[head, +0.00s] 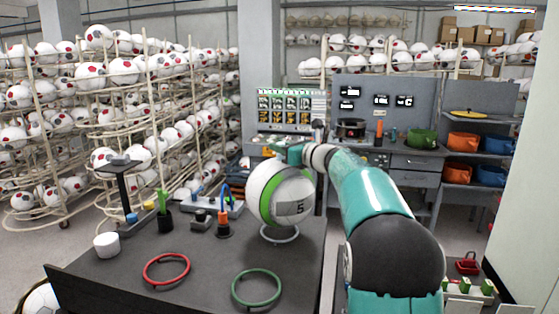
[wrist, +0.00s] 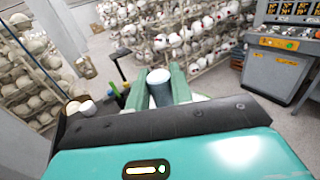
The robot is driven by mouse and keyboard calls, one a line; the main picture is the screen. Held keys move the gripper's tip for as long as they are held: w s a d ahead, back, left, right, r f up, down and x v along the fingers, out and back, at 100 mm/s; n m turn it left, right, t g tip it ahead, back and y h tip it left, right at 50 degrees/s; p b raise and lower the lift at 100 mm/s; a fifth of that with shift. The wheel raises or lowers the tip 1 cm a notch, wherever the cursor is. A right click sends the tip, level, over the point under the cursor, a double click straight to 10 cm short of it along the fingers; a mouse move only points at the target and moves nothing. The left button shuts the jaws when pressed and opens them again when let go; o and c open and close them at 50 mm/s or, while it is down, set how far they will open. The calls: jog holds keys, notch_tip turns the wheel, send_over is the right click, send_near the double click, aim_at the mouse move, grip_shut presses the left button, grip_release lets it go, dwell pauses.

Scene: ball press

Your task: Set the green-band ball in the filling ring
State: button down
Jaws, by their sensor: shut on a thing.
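The green-band ball (head: 291,205) is white with a green stripe and a dark-edged grey patch marked 5. My gripper (head: 289,150) is at its top, shut on it. In the wrist view, a grey cylindrical stub stands between the fingers of my gripper (wrist: 160,88), with pale ball surface partly showing beside them. A pale grey ring (head: 280,239), seemingly the filling ring, lies on the dark table directly below the ball in the picture. The ball hides the ring's far part. I cannot tell whether ball and ring touch.
A red ring (head: 166,283) and a green ring (head: 256,303) lie at the table's front. Ball racks (head: 60,130) fill the left background.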

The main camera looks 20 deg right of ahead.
aim_at(280, 160)
jog(key=f, duration=0.1)
jog(key=w+f, duration=0.1)
jog(key=f, duration=0.1)
jog(key=shift+a+f, duration=0.1)
jog(key=shift+f, duration=0.05)
jog(key=shift+s+f, duration=0.2)
jog(key=shift+w+f, duration=0.15)
jog(key=shift+f, duration=0.15)
jog(key=c, duration=1.2)
grip_release()
jog(key=shift+f, duration=0.1)
jog(key=shift+c, duration=0.2)
